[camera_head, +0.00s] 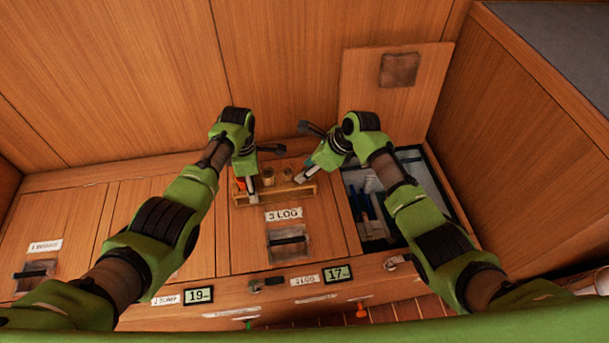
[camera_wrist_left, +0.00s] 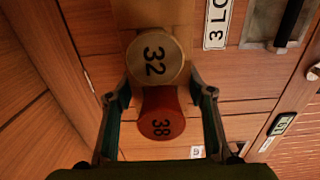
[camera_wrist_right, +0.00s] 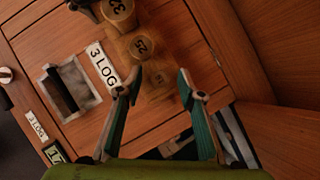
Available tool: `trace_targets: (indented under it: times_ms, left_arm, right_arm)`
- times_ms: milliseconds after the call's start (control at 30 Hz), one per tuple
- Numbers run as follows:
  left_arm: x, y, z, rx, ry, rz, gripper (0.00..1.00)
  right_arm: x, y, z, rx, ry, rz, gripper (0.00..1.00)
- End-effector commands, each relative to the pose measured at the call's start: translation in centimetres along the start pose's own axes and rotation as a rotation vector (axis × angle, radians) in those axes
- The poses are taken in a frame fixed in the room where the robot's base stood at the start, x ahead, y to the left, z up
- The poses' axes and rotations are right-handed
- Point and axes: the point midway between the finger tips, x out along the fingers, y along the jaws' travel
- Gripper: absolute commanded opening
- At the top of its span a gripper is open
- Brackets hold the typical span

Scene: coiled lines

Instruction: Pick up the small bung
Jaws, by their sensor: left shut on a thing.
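A small wooden rack (camera_head: 275,195) stands on the locker lid marked 3 LOG. In the left wrist view a tan bung marked 32 (camera_wrist_left: 155,59) and a red-brown bung marked 38 (camera_wrist_left: 161,113) show end-on. My left gripper (camera_head: 247,190) is shut on the bung marked 38 at the rack's left end. In the right wrist view a bung marked 25 (camera_wrist_right: 142,45) stands beside a smaller tan bung (camera_wrist_right: 157,80), whose number is hard to read.
An open locker (camera_head: 375,215) with tools inside lies right of the rack; its lid (camera_head: 375,95) leans upright behind. Wooden walls close in at the back and right. Latched lids with handles (camera_head: 288,243) lie in front and left. Displays (camera_head: 338,273) line the front edge.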

Motion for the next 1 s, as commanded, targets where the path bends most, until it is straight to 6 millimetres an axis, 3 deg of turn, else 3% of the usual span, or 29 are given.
trace_targets:
  times_ms: [100,233,633,1000]
  left_arm:
    - [0.0,0.0,0.0,0.000,0.000,-0.001,0.22]
    - [0.0,0.0,0.0,0.000,0.000,0.000,0.22]
    - [0.0,0.0,0.0,0.000,0.000,0.000,0.22]
    - [0.0,0.0,0.0,-0.001,0.000,0.000,0.22]
  right_arm:
    - [0.0,0.0,0.0,0.000,0.000,0.000,0.35]
    - [0.0,0.0,0.0,0.000,0.000,0.000,0.06]
    - [-0.5,0.0,0.3,-0.001,-0.002,-0.001,0.06]
    - [-6.4,0.0,3.8,-0.003,-0.004,-0.002,0.06]
